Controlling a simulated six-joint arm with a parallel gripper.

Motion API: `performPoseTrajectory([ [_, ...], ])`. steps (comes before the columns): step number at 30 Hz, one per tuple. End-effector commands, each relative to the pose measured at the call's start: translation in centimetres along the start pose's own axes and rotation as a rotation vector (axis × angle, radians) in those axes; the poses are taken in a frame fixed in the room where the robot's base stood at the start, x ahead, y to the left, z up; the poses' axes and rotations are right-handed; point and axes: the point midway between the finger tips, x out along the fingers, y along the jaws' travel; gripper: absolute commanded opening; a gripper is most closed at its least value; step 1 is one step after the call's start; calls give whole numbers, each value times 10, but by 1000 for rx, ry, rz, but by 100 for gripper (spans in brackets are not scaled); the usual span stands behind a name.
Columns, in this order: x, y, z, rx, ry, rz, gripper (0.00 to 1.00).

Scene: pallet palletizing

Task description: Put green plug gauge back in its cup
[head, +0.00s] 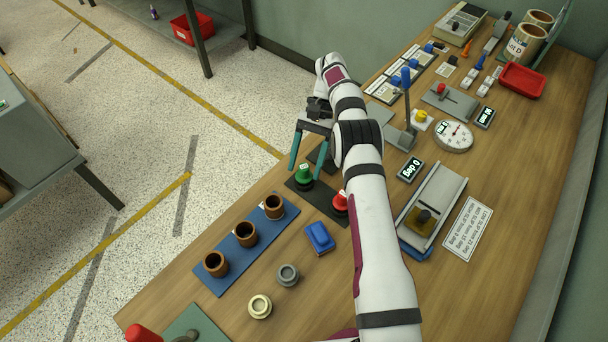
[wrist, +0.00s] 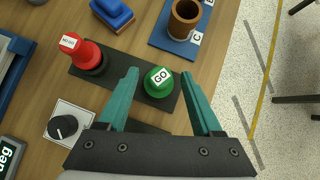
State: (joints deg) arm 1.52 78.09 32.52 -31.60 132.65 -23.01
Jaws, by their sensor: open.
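The green plug gauge (head: 304,174), with a white GO label on top, stands upright on a dark mat near the bench's left edge. It also shows in the wrist view (wrist: 158,88). My gripper (head: 311,150) is open above it. In the wrist view my gripper (wrist: 160,74) has its teal fingers apart, with the green gauge showing between them and no finger seen touching it. Three brown cups stand on a blue mat (head: 234,261): a near one (head: 215,263), a middle one (head: 246,234) and a far one (head: 274,207). Their insides look dark.
A red NO GO gauge (head: 340,203) stands close by on the dark mat (wrist: 123,77). A blue block (head: 320,237), a grey ring (head: 287,274) and a cream ring (head: 260,306) lie beside the blue mat. A grey fixture (head: 432,211) is to the right.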

Motion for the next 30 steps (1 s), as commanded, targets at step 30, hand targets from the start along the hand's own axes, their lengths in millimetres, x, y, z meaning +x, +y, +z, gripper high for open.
performPoseTrajectory([
  [30,-101,115,96,-17,53,16,67],
])
